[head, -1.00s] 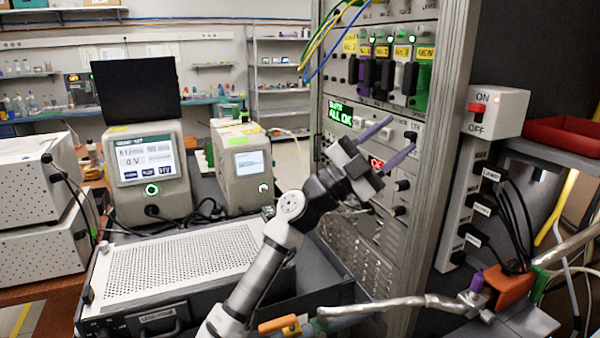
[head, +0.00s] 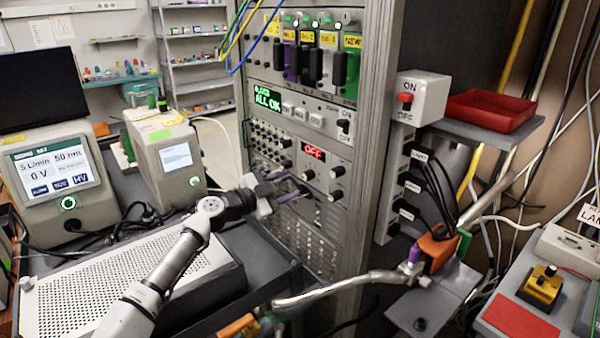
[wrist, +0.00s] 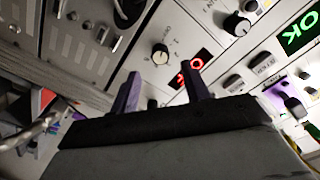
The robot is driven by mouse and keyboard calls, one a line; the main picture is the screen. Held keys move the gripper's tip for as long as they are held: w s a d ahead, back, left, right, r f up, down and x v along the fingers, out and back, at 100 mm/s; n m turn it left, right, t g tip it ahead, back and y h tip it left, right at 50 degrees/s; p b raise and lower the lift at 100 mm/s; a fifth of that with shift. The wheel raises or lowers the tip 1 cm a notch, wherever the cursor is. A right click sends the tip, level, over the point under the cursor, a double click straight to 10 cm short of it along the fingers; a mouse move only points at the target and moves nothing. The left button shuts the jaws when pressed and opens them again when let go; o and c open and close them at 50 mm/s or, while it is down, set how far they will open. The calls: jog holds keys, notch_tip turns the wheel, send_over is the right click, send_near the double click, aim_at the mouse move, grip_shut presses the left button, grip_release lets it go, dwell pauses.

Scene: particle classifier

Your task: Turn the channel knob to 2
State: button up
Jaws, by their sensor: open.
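The rack panel carries a red "OFF" display (head: 313,151) with small dark knobs around it, including one below it (head: 308,175) and one to its right (head: 337,170). In the wrist view, my gripper (wrist: 162,72) shows no contact with the knob.
A green "ALL OK" display (head: 267,98) and switches sit above. A metal rack post (head: 365,130) stands right of the panel. A perforated white-topped case (head: 130,280) lies below my arm.

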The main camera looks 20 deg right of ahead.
aim_at(304, 177)
jog(key=p+x, duration=0.1)
jog(key=x, duration=0.4)
jog(key=shift+w+d, duration=0.15)
jog(key=shift+d, duration=0.15)
jog(key=c, duration=1)
